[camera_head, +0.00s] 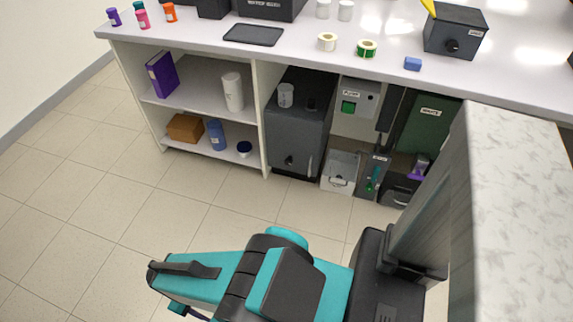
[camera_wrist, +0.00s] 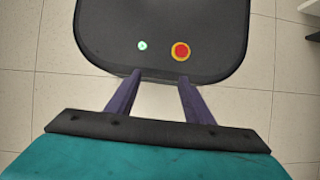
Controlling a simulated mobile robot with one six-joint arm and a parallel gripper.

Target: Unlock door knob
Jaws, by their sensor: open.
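A dark grey cabinet (camera_head: 300,125) stands under the bench, its door shut. A small round black knob (camera_head: 290,160) sits low on its front, with a light upright handle (camera_head: 308,163) to its right. The knob's turn position is too small to read. My gripper (camera_wrist: 157,77) is open in the wrist view, its two purple fingers apart with nothing between them. It points down over my own dark base and the floor, well away from the cabinet. In the head view my teal arm is folded in the foreground, and the fingers are not clearly visible.
Open shelves (camera_head: 205,80) stand left of the cabinet; a grey box (camera_head: 357,105) and a white bin (camera_head: 341,172) stand right. A dark box with a knob (camera_head: 455,32) sits on the bench. A marbled counter (camera_head: 520,200) blocks the right. Tiled floor in front is clear.

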